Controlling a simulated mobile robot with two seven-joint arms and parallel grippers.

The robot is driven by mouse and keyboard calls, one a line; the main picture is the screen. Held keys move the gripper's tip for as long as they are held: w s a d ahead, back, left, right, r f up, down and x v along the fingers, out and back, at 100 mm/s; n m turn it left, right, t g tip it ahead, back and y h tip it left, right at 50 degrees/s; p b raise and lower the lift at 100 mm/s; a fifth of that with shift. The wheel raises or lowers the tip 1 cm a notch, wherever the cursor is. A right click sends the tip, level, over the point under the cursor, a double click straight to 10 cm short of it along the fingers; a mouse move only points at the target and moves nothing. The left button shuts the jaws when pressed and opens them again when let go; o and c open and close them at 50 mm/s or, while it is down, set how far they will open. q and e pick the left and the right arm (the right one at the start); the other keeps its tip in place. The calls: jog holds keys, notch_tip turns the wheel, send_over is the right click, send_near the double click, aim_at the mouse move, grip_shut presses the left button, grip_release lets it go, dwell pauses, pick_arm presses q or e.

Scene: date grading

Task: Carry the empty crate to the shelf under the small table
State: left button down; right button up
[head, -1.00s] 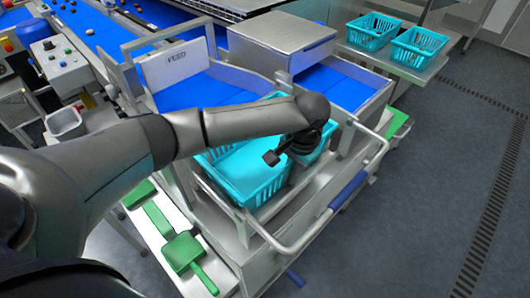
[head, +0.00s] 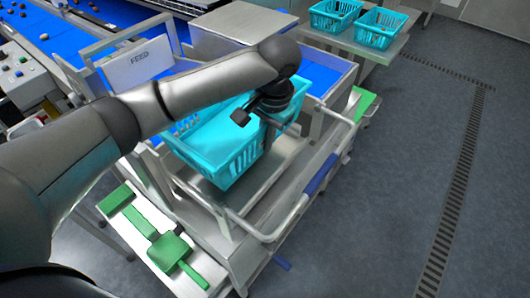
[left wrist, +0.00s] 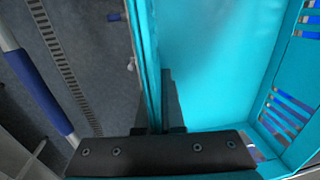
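A cyan crate (head: 215,150) hangs or rests over the steel frame stand in the middle of the head view, partly hidden by my left arm. Its inside looks empty in the left wrist view, where its wall (left wrist: 148,50) runs between the fingers. My left gripper (head: 264,112) is at the crate's right end, shut on that wall; it also shows in the left wrist view (left wrist: 158,115). A small steel table (head: 372,50) stands at the upper right; the shelf under it is not clearly seen. My right gripper is out of view.
Two other cyan crates (head: 335,14) (head: 380,28) stand on the small table. A tubular rail with a blue grip (head: 322,175) borders the stand. A green scoop (head: 168,250) lies at lower left. The grey floor at right is open, with a drain grate (head: 455,190).

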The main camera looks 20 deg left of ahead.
pick_arm(q)
notch_tip(320, 180, up, 11)
jog(key=shift+r+p, duration=0.1)
jog(key=shift+p, duration=1)
notch_tip(320, 180, up, 6)
jog(key=p, duration=0.9)
jog(key=shift+p, duration=0.3)
